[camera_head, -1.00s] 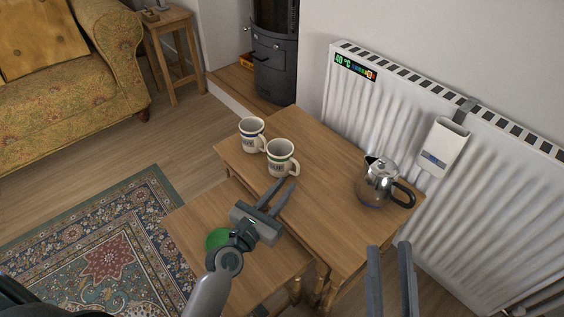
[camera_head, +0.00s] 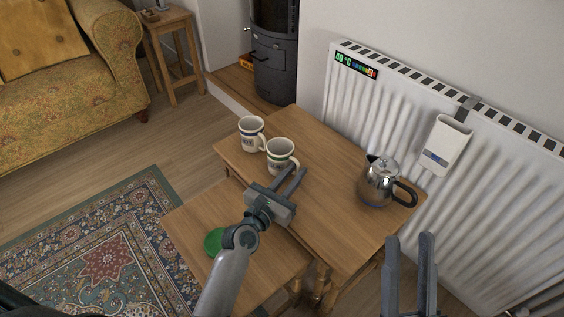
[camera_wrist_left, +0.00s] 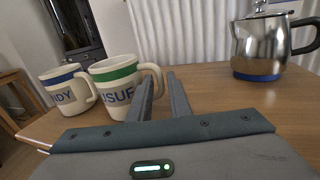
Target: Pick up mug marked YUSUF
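The mug marked YUSUF (camera_head: 280,156) is white with a green band and stands upright on the wooden table. In the left wrist view the YUSUF mug (camera_wrist_left: 115,88) shows part of its name, "USUF", with its handle on the right. My left gripper (camera_head: 293,176) is open and empty, just in front of the mug's handle side. Its fingers also show in the left wrist view (camera_wrist_left: 160,95), overlapping the mug's right edge and handle; I cannot tell if they touch. My right gripper (camera_head: 411,245) is open and empty at the lower right.
A blue-banded mug (camera_head: 251,134) stands left of the YUSUF mug; it also shows in the left wrist view (camera_wrist_left: 66,90). A metal coffee pot (camera_head: 377,183) stands at the table's right. A lower table (camera_head: 200,215) holds a green disc (camera_head: 214,241). A radiator (camera_head: 400,110) stands behind.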

